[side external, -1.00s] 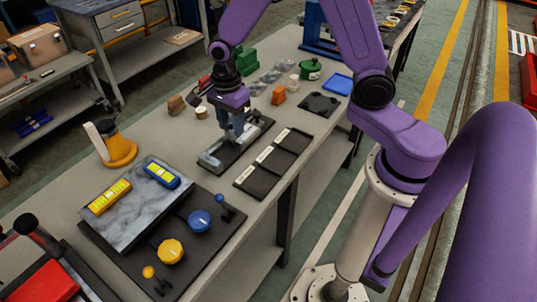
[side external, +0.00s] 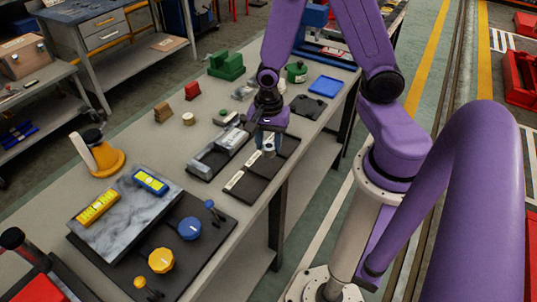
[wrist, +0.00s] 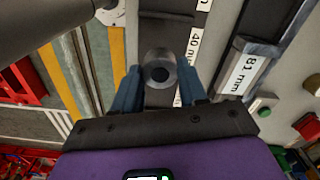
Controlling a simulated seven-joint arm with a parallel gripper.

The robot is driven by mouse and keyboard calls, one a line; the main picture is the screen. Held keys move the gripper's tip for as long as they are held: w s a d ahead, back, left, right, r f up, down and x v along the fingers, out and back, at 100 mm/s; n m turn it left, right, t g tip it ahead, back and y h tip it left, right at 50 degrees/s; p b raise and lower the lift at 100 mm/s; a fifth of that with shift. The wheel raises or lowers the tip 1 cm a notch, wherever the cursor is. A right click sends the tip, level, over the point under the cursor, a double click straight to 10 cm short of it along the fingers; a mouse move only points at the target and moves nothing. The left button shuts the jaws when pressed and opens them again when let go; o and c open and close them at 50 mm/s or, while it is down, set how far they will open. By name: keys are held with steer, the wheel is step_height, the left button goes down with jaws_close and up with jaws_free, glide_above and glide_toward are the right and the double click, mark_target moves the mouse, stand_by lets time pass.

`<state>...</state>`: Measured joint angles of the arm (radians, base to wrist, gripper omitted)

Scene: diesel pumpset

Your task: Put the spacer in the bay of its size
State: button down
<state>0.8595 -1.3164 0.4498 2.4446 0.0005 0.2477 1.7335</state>
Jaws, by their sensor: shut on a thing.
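The spacer (wrist: 160,72), a grey metal cylinder with a dark hole in its end, is between my gripper's blue fingers in the wrist view. My gripper (side external: 269,147) is shut on it, over the black bay tray (side external: 251,192) in the side view. The fingers hide most of the spacer there. The tray has dark bays with white labels along its left edge. One label (wrist: 193,42) reads 40 mm in the wrist view; another above it is cut off. I cannot tell whether the spacer touches the tray.
A dark holder with grey metal pieces (side external: 205,160) lies just left of the tray; a label (wrist: 242,70) there reads 81 mm. An orange-based tool (side external: 104,160) stands left. Small blocks lie behind.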

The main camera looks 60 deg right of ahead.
mark_target(268, 154)
steer(key=shift+f, duration=2.25)
steer(key=shift+f, duration=0.1)
steer(key=c, duration=0.6)
jaws_free()
